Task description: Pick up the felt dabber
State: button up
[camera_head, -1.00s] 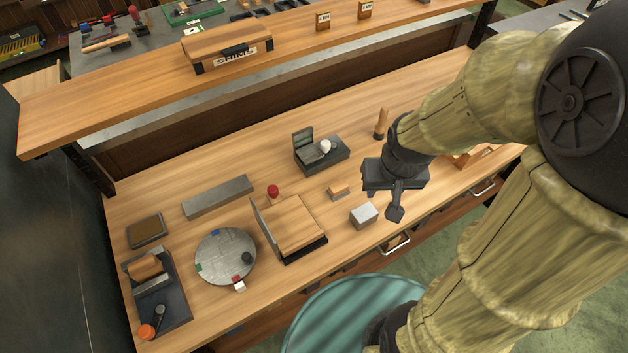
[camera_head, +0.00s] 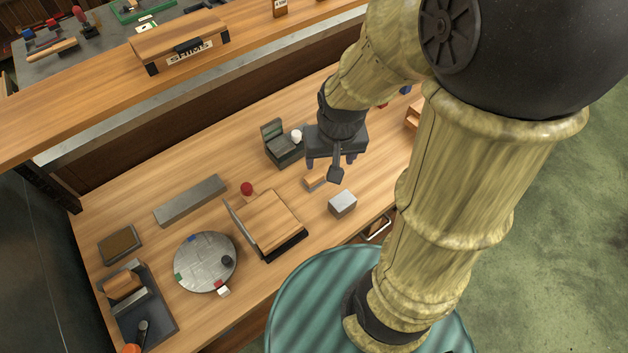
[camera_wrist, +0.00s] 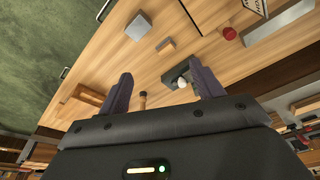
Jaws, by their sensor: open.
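A small upright wooden handle with a dark end, which looks like the felt dabber, shows in the wrist view (camera_wrist: 142,99). It stands on the bench between my fingers in that picture, nearer the left finger. In the head view it is hidden behind my arm and gripper. My gripper (camera_head: 331,163) is open and empty, pointing down above the bench; it also shows in the wrist view (camera_wrist: 165,88). No contact with the handle shows, and the height gap is hard to judge.
On the bench (camera_head: 130,205) a dark open box with a white knob (camera_head: 284,150) stands close left of my gripper. A wood block (camera_head: 315,180), grey cube (camera_head: 342,203), red-topped piece (camera_head: 247,188), hinged wooden press (camera_head: 268,222) and round metal plate (camera_head: 205,262) lie nearer. A raised shelf (camera_head: 100,92) runs behind.

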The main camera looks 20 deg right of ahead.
jog(key=w+f+m+g+b, duration=0.2)
jog(key=w+f+m+b, duration=0.5)
jog(key=w+f+m, duration=0.3)
jog(key=w+m, duration=0.2)
jog(key=w, duration=0.1)
jog(key=shift+w+a+f, duration=0.2)
jog(key=shift+w+a, duration=0.15)
send_near(314, 176)
jog(key=f, duration=0.3)
jog(key=a+f, duration=0.1)
jog(key=f, duration=0.1)
jog(key=shift+f, duration=0.2)
jog(key=shift+d+f, duration=0.1)
jog(key=f, duration=0.5)
jog(key=shift+w+d, duration=0.15)
jog(key=shift+d, duration=0.2)
